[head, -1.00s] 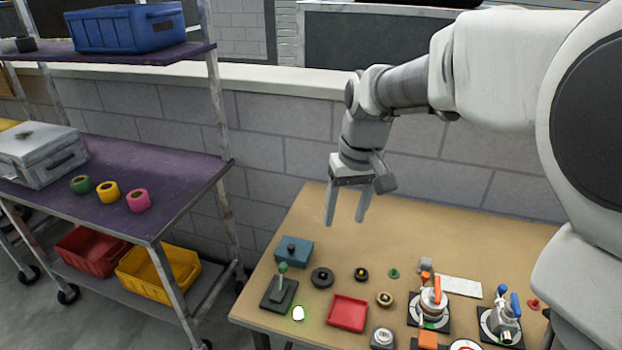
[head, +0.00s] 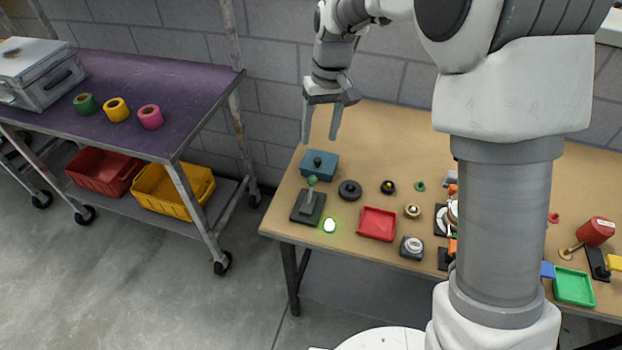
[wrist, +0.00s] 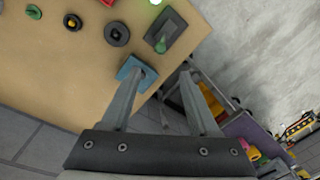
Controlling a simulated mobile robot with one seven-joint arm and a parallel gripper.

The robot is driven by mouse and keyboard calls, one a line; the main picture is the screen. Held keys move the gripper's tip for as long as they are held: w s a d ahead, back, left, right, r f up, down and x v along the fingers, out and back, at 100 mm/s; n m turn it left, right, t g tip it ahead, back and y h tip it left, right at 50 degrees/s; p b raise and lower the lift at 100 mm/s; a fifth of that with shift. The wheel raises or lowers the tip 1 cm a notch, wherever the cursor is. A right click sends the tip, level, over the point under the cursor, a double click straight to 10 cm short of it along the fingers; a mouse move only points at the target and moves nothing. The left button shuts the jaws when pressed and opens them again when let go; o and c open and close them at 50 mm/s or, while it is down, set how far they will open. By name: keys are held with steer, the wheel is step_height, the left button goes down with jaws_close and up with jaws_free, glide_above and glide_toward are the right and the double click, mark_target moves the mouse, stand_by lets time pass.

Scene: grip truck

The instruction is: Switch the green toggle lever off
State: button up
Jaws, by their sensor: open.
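The green toggle lever (head: 312,182) stands up from a dark square base (head: 309,208) near the left front of the wooden table. A lit green-white lamp (head: 330,225) sits just right of the base. My gripper (head: 321,140) is open and empty, pointing down above the back left of the table, behind the lever and apart from it. In the wrist view the green lever (wrist: 160,45) shows ahead of my open gripper (wrist: 160,74), past the teal box.
A teal box (head: 320,164) stands just behind the lever. A black ring (head: 349,190) and a red tray (head: 377,223) lie to its right. A purple-topped cart (head: 180,105) stands left of the table, with a gap between.

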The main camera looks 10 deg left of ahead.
mark_target(313, 177)
steer(key=f, duration=0.5)
steer(key=a+f+b, duration=0.1)
steer(key=f, duration=0.9)
steer(key=shift+s+a+f, duration=0.2)
steer(key=shift+s+a, duration=0.05)
steer(key=shift+s, duration=0.15)
jaws_close()
stand_by(0.5)
